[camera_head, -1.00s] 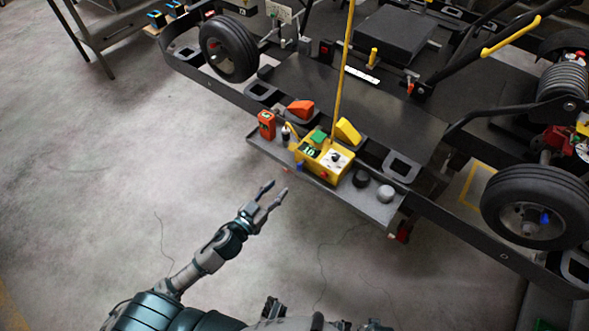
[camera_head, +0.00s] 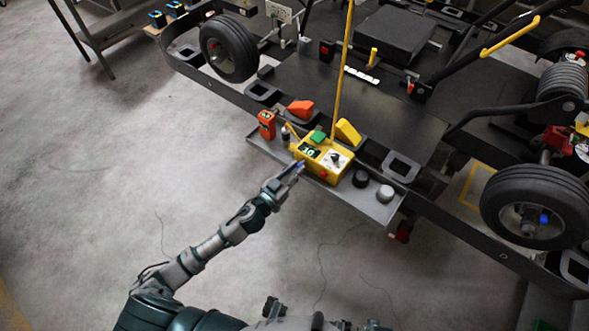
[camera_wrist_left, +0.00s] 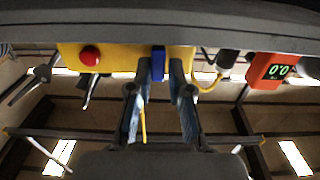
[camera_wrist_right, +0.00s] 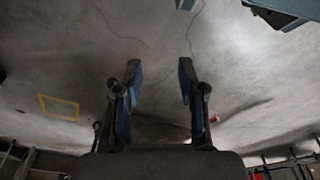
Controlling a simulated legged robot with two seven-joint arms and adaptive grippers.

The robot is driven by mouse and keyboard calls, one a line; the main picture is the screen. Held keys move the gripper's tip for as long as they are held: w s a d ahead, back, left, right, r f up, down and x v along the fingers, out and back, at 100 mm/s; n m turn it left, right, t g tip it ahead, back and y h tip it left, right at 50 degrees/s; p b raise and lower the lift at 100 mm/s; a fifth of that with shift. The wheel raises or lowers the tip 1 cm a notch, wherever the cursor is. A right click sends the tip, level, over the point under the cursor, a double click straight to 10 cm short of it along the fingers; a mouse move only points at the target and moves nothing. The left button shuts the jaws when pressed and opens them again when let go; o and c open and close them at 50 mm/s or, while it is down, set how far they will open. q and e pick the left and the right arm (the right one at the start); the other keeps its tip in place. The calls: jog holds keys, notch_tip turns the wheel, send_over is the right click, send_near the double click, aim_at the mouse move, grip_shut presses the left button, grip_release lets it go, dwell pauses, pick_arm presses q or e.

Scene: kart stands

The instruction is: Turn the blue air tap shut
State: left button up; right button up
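The blue air tap (camera_wrist_left: 157,64) is on the front face of the yellow box (camera_wrist_left: 118,60), and its handle hangs upright in the left wrist view. In the head view the tap (camera_head: 300,165) is a small blue spot, partly covered by my fingers. My left gripper (camera_wrist_left: 160,68) is open, with one finger on each side of the tap. A narrow gap shows between the tap and the fingers, mainly on the right; contact is hard to tell. My right gripper (camera_wrist_right: 160,72) is open and empty above the floor.
The yellow box (camera_head: 330,169) sits on a grey shelf (camera_head: 380,211) beside an orange gauge (camera_head: 267,124) and dark and grey knobs. A red button (camera_wrist_left: 89,55) is on the same face as the tap. A yellow pole rises behind. Floor in front is clear.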

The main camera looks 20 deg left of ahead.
pick_arm(q)
jog(key=shift+d+r, duration=0.1)
jog(key=shift+d, duration=0.05)
grip_shut()
pick_arm(e)
jog(key=shift+w+d, duration=0.1)
jog(key=shift+d, duration=0.05)
jog(key=shift+r, duration=0.1)
pick_arm(q)
jog(key=shift+m, duration=0.3)
jog(key=shift+r+m+p, duration=0.15)
jog(key=shift+m+p, duration=0.35)
jog(key=shift+m, duration=0.1)
jog(key=m+p, duration=0.3)
jog(key=m, duration=0.4)
jog(key=m+p, duration=0.1)
jog(key=m, duration=0.3)
jog(key=shift+m, duration=0.3)
jog(key=shift+f+m+p, duration=0.2)
jog(key=shift+m+p, duration=0.2)
jog(key=shift+m, duration=1.8)
pick_arm(e)
jog(key=s+d+f, duration=0.1)
jog(key=s+f, duration=0.9)
jog(key=f, duration=0.1)
jog(key=shift+d+g, duration=0.25)
jog(key=shift+g, duration=0.05)
jog(key=shift+s, duration=0.1)
pick_arm(q)
jog(key=shift+s+f, duration=0.1)
